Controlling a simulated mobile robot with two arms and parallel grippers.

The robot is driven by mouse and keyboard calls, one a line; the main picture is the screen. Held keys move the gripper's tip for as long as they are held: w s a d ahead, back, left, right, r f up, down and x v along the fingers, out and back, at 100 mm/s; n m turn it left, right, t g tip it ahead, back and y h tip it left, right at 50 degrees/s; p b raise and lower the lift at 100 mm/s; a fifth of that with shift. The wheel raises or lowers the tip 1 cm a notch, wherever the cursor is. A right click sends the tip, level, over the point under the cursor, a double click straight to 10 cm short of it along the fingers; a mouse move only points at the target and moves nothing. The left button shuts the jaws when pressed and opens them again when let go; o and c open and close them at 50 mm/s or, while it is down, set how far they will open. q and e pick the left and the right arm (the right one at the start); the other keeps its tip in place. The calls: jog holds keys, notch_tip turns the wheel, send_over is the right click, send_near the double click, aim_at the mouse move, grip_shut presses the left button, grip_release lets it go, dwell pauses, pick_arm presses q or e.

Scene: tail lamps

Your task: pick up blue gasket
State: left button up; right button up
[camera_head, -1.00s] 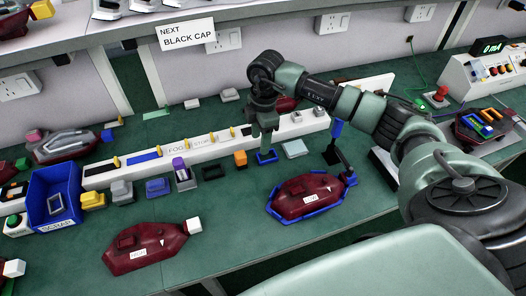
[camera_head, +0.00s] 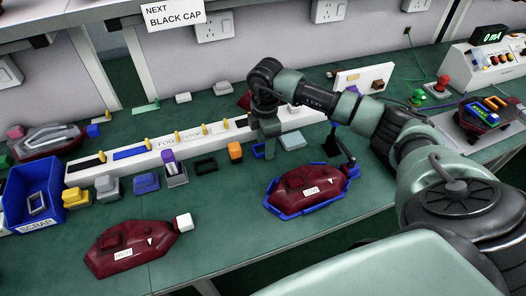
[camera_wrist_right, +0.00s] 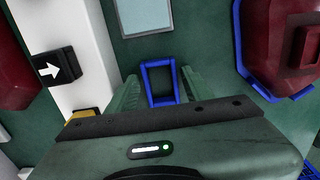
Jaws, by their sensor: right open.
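The blue gasket (camera_wrist_right: 146,84) is a small open frame lying on the green bench; in the right wrist view it sits between the two fingers of my right gripper (camera_wrist_right: 160,90). The fingers are open, one on each side, with slight gaps visible. In the head view my right gripper (camera_head: 264,150) points down at the bench beside the white rail, and hides most of the gasket. My left gripper does not show.
A dark red lamp with a blue rim (camera_head: 308,190) lies to the right of the gripper. A pale grey plate (camera_head: 293,142) is close by. The long white rail (camera_head: 190,150) runs behind. A blue scrap bin (camera_head: 35,190) and another red lamp (camera_head: 130,248) are left.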

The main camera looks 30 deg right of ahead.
jog(key=c, duration=1.1)
jog(key=shift+r, duration=0.1)
notch_tip(320, 180, up, 20)
jog(key=o, duration=0.7)
jog(key=c, duration=0.7)
jog(key=shift+o, duration=0.2)
